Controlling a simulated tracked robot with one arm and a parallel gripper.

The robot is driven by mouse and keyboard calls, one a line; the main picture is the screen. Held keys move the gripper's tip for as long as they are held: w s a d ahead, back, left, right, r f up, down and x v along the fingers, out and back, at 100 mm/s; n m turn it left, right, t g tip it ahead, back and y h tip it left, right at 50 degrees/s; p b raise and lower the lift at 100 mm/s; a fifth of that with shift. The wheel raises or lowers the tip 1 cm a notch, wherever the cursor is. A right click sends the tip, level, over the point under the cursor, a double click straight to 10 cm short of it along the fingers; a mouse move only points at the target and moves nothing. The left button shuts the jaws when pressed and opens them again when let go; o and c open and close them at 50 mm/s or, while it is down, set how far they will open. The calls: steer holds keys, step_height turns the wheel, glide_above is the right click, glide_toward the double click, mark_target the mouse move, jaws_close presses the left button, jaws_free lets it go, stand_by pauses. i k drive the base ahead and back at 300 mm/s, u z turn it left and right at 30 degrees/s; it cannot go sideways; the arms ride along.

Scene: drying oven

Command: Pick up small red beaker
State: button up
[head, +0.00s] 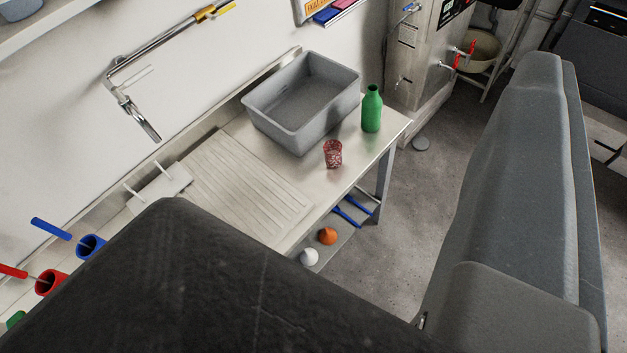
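The small red beaker (333,154) stands upright on the light metal worktop, close to its front edge. It looks speckled red and white. It is in front of the grey tub and to the left of the green bottle. No fingers of my gripper can be made out in this view. Large dark and grey shapes, which look like parts of my own arm, fill the bottom and the right side, well apart from the beaker.
A grey tub (257,118) and a green bottle (372,110) stand near the beaker. A ribbed drainboard (238,190) lies to the left, below a wall tap (140,118). Blue (91,246) and red (50,282) cups are at lower left. Grey floor (415,190) is open right of the table.

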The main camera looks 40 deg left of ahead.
mark_target(332, 148)
steer(key=k, duration=0.7)
steer(key=u, duration=0.5)
steer(key=i, duration=1)
steer(key=k, duration=0.5)
steer(key=z, duration=0.25)
steer(key=i, duration=1.2)
steer(key=z, duration=0.55)
